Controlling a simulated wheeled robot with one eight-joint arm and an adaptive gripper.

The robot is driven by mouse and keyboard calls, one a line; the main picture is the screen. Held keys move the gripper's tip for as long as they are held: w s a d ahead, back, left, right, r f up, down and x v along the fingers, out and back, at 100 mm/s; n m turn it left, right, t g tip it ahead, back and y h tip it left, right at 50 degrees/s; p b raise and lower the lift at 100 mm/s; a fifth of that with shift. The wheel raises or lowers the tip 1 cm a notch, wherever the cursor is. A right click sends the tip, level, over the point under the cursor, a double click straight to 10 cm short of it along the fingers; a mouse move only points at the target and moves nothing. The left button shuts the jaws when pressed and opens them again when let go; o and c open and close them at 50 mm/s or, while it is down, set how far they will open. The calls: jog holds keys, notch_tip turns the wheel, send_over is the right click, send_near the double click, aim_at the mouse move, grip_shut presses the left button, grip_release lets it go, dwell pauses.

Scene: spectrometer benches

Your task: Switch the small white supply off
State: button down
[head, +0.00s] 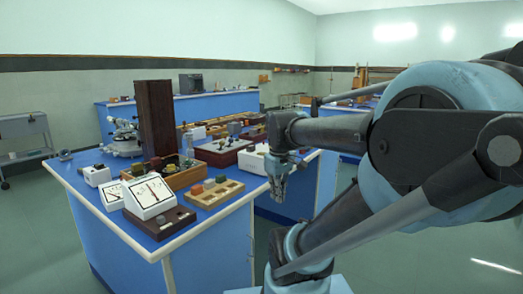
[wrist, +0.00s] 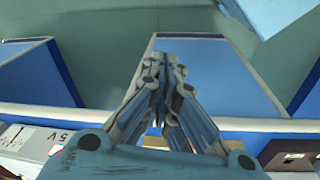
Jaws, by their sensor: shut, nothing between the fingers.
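A small white box (head: 251,161) with dark marks on its front stands near the right edge of the nearest blue bench, just left of my gripper (head: 279,193). In the wrist view a pale box marked "5V" (wrist: 38,143) shows at the lower left, cut off by the frame; it looks like the same white supply. My gripper (wrist: 162,68) is shut and empty, apart from the box, and points down by the bench edge. The switch and its position cannot be made out.
The bench (head: 202,236) also carries a white meter (head: 150,197), a wooden block tray (head: 210,192), a tall dark-brown box (head: 154,118) and a microscope-like instrument (head: 124,137). A dark red box (wrist: 290,158) shows at the wrist view's lower right. Open floor lies left of the bench.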

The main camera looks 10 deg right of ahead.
jog(key=w+r+n+g, duration=0.1)
jog(key=w+r+n, duration=0.6)
jog(key=w, duration=0.3)
jog(key=w+a+r+n+g, duration=0.1)
jog(key=w+r+n, duration=0.6)
jog(key=w, duration=0.3)
jog(key=w+r+n+h, duration=0.1)
jog(key=w+r+n, duration=0.6)
jog(key=w, duration=0.3)
jog(key=shift+w+a+g, duration=0.25)
jog(key=shift+a+g, duration=0.05)
jog(key=shift+g, duration=0.1)
jog(key=shift+f, duration=0.1)
jog(key=f, duration=0.4)
jog(key=s+d+f, duration=0.1)
jog(key=f, duration=0.8)
jog(key=shift+s+d+f, duration=0.15)
jog(key=shift+s+f, duration=0.05)
jog(key=shift+f, duration=0.15)
